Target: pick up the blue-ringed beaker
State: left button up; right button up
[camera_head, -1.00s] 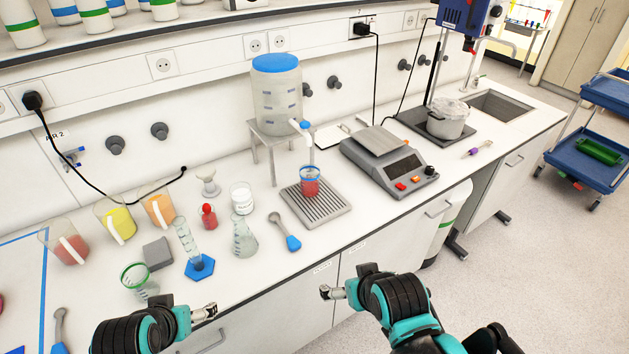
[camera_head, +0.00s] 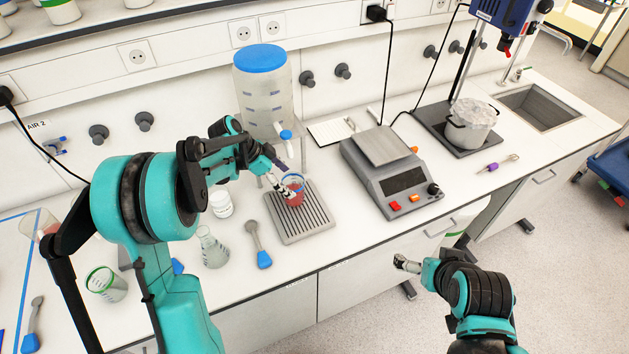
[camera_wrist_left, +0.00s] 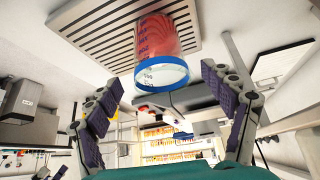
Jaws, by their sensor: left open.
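The blue-ringed beaker (camera_head: 295,200) holds red liquid and stands upright on the grey slatted drip tray (camera_head: 318,226), under the tap of the blue-lidded dispenser. My left gripper (camera_head: 283,180) is open at the beaker's left side and partly covers its rim in the head view. In the left wrist view the beaker (camera_wrist_left: 165,40) appears inverted, with its blue rim toward me. There the open fingers of my left gripper (camera_wrist_left: 161,80) flank the rim with gaps on both sides. My right gripper (camera_head: 405,264) is in front of the bench, away from the beaker; its jaw opening is unclear.
The dispenser (camera_head: 264,95) stands behind the tray. A scale (camera_head: 390,178) is to the right. A glass flask (camera_head: 213,250), a blue-handled spatula (camera_head: 258,245) and a white-filled jar (camera_head: 221,205) are to the left. A green-ringed beaker (camera_head: 106,284) is farther left. Bench space before the scale is clear.

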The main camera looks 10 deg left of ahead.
aim_at(301, 190)
pick_arm(q)
jog(key=x, duration=0.2)
jog(key=shift+d+f+b, duration=0.2)
jog(key=shift+f+b, duration=0.1)
jog(key=b+x, duration=0.1)
jog(key=x, duration=0.4)
jog(key=shift+w, duration=0.15)
jog(key=shift+c, duration=1.3)
jog(key=c, duration=1.4)
jog(key=shift+r, duration=0.15)
